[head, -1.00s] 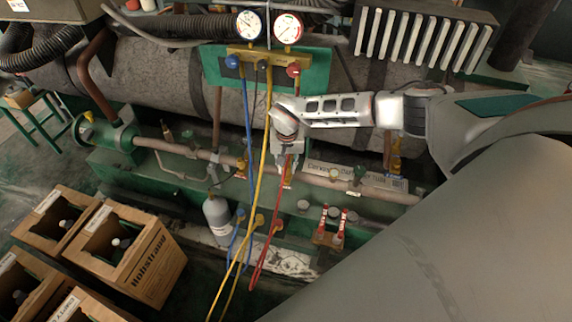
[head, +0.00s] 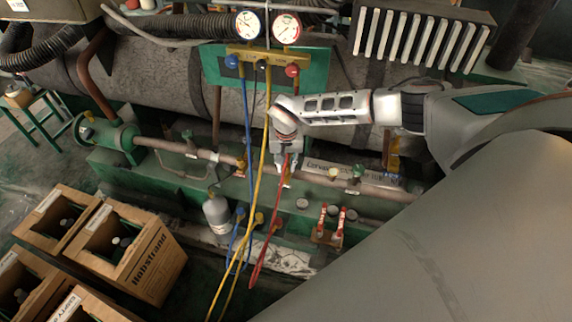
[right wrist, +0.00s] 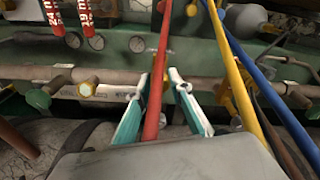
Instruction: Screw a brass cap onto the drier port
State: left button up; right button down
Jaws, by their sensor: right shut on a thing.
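My right gripper (head: 285,178) points down at the middle of the pipe line, beside a brass-coloured fitting. No brass cap shows clearly in the fingers; the hose hides part of the gap. A brass-coloured round cap or fitting (head: 333,174) sits on the pipe to the right, and shows in the right wrist view (right wrist: 88,88). I cannot tell which fitting is the drier port. My left gripper is not in view.
Blue (head: 247,130) and yellow (head: 268,125) hoses hang left of my right gripper from the gauge manifold (head: 262,58).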

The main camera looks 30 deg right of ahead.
dwell(0.8)
jog(key=shift+f+b, duration=0.5)
jog(key=shift+f, duration=0.55)
dwell(0.7)
jog(key=shift+w+r+m+p, duration=0.15)
jog(key=shift+m+p, duration=0.3)
jog(key=shift+m, duration=1.35)
